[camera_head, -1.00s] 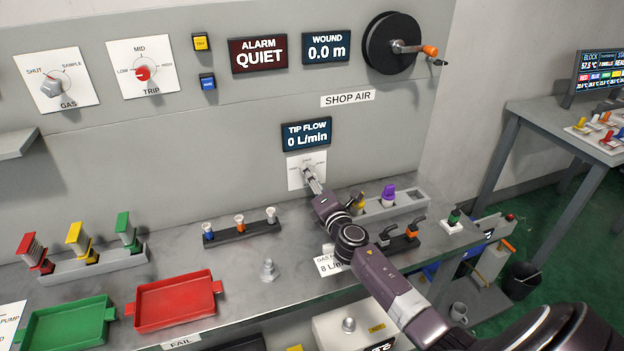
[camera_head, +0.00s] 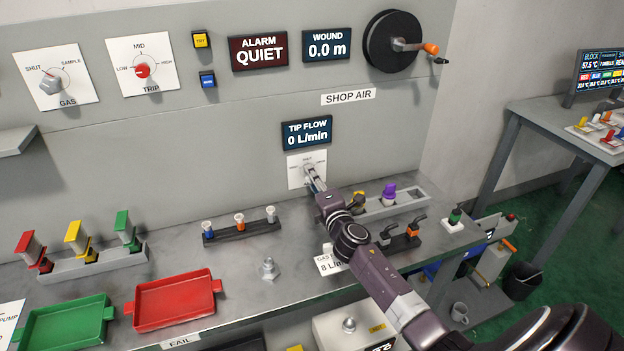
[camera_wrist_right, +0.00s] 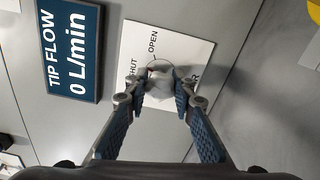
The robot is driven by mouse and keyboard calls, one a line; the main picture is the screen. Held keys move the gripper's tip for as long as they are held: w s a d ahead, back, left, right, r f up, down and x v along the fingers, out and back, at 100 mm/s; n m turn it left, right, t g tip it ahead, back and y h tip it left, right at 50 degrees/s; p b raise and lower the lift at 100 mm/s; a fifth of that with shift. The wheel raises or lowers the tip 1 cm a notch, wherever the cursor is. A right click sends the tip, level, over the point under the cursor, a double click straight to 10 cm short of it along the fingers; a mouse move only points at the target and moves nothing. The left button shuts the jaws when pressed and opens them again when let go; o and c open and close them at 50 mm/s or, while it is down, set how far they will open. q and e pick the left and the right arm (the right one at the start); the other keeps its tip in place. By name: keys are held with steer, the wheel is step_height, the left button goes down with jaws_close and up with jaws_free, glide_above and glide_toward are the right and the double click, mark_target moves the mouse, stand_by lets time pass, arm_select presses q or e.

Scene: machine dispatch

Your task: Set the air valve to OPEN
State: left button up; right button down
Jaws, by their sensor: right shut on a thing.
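The air valve is a grey knob (camera_wrist_right: 159,82) on a white plate (camera_head: 294,178) on the wall panel, below the TIP FLOW display (camera_head: 306,132). In the right wrist view the plate (camera_wrist_right: 188,50) shows the words SHUT and OPEN, with its other lettering partly covered. My right gripper (camera_head: 311,172) reaches up to the plate. In the wrist view its two blue-padded fingers (camera_wrist_right: 160,90) are shut on the knob, one on each side. The fingers partly hide the knob, so I cannot tell where it points. The display reads 0 L/min. My left gripper is not in view.
Below the plate, the bench holds a black rack of small fittings (camera_head: 241,231) and a grey tray with a purple-topped item (camera_head: 410,204). Dark-handled valves (camera_head: 400,241) stand beside my right arm. A red tray (camera_head: 172,301) lies to the left.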

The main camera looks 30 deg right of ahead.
steer(key=m, duration=0.4)
steer(key=shift+f+m, duration=0.1)
steer(key=shift+m, duration=2.2)
steer(key=shift+f, duration=0.1)
steer(key=c, duration=1.6)
jaws_free()
steer(key=shift+s, duration=0.1)
steer(key=v, duration=1.2)
